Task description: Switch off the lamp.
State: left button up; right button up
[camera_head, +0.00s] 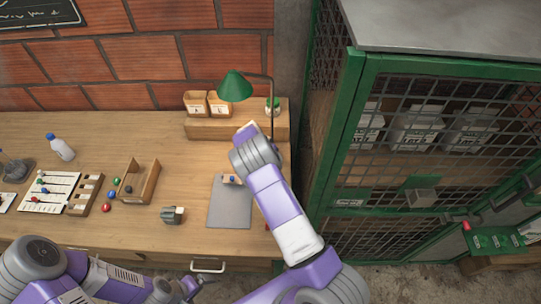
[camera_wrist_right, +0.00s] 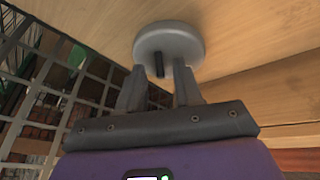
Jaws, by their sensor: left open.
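The lamp has a green cone shade (camera_head: 235,87) on a thin dark arm and post, rising at the right end of the wooden shelf. No glow from the shade is visible. My right arm reaches up to the shelf and hides the lamp's foot; its gripper is hidden in the head view. In the right wrist view, my right gripper (camera_wrist_right: 159,88) has its fingers apart and points at a round grey disc (camera_wrist_right: 170,38), apparently the lamp's base. A short black stub (camera_wrist_right: 158,70) shows between the fingertips; contact cannot be told. My left gripper (camera_head: 187,288) is open, low by the bench front.
The bench carries a bottle (camera_head: 60,148), a bead board, a wooden tray (camera_head: 151,184), a small grey device (camera_head: 172,215) and a grey mat (camera_head: 228,212). A green mesh cage (camera_head: 350,130) stands close right.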

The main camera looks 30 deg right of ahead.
grip_shut()
jog(key=shift+s+a+f+t+h+b, duration=0.15)
jog(key=shift+s+a+t+h+b, duration=0.2)
jog(key=shift+t+b, duration=0.6)
jog(key=t+h+b, duration=0.1)
jog(key=b, duration=0.2)
jog(key=t+h+b, duration=0.1)
jog(key=b, duration=0.2)
jog(key=shift+s+a+f+m+b, duration=0.15)
jog(key=shift+s+f+m+b, duration=0.05)
jog(key=shift+s+m+b, duration=0.2)
jog(key=shift+s+r+t+h+b, duration=0.15)
jog(key=shift+t+h+b, duration=0.25)
jog(key=shift+b, duration=0.35)
grip_release()
jog(key=shift+a, duration=0.1)
